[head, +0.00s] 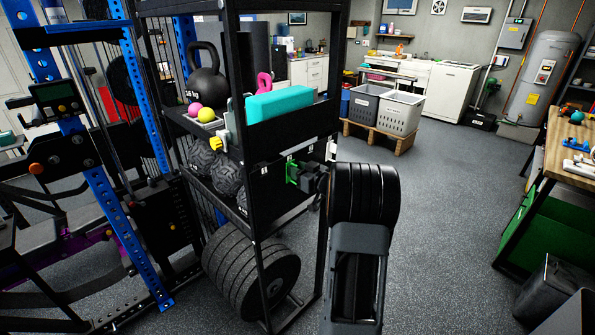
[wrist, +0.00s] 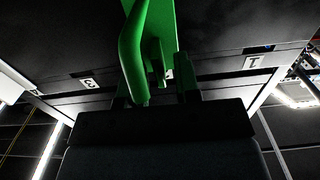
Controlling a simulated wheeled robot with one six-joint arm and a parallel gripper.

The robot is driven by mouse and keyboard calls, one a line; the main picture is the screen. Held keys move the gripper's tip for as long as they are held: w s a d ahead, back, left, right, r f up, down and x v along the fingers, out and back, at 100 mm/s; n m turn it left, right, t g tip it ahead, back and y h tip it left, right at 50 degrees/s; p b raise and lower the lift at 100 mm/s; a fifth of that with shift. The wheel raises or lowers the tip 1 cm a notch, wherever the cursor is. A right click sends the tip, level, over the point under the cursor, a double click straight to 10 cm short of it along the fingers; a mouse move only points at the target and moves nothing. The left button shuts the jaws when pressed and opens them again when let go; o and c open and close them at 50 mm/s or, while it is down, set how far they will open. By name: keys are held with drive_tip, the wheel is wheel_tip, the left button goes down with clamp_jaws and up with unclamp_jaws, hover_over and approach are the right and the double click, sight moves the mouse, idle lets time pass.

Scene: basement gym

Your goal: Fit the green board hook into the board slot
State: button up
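The green board hook (head: 291,172) is at the front of the black board (head: 262,178) on the rack, held by my gripper (head: 304,178). In the wrist view the hook (wrist: 136,52) rises from between the fingers of my gripper (wrist: 155,92), which are closed around its lower part. The black board (wrist: 215,62) lies just beyond it, with white number labels and narrow slots left and right of the hook. The hook covers the middle of the board. I cannot tell whether its far end touches the board or is in a slot.
The rack holds a kettlebell (head: 206,72), a teal block (head: 279,104), small balls and dark medicine balls (head: 228,172). Weight plates (head: 250,270) stand below. A rack upright (head: 330,200) is close beside my gripper.

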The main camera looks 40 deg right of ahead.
drive_tip(key=shift+o, duration=0.6)
drive_tip(key=shift+s, duration=0.1)
drive_tip(key=shift+s+d, duration=0.1)
drive_tip(key=shift+s, duration=0.15)
drive_tip(key=s+d+b, duration=0.2)
drive_tip(key=s, duration=1.1)
drive_tip(key=shift+r, duration=0.2)
drive_tip(key=shift+d, duration=0.1)
